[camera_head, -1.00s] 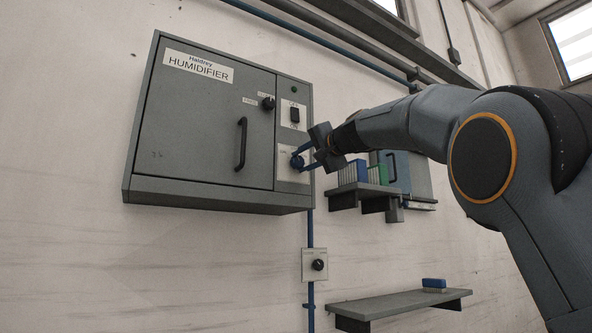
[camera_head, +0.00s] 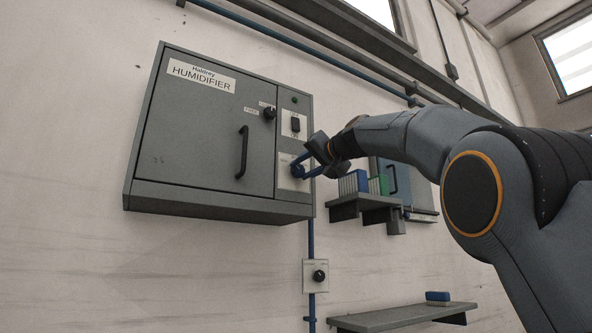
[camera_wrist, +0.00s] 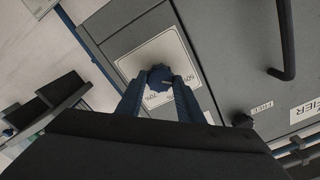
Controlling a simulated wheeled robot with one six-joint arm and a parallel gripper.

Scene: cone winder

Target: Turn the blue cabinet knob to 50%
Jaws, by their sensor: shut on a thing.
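The plate also shows in the head view (camera_head: 287,181), at the cabinet's lower right. My gripper (camera_head: 299,168) reaches in from the right and is shut on the knob. In the wrist view its blue fingers (camera_wrist: 159,92) lie on either side of the knob. The plate carries percentage marks, among them what looks like 50% to the right of the knob and 70% below it. A light pointer mark shows on the knob; its exact reading is unclear.
A black knob (camera_head: 269,113), a black switch (camera_head: 295,124) and a door handle (camera_head: 242,152) are on the cabinet. A separate wall knob (camera_head: 319,276) sits below.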

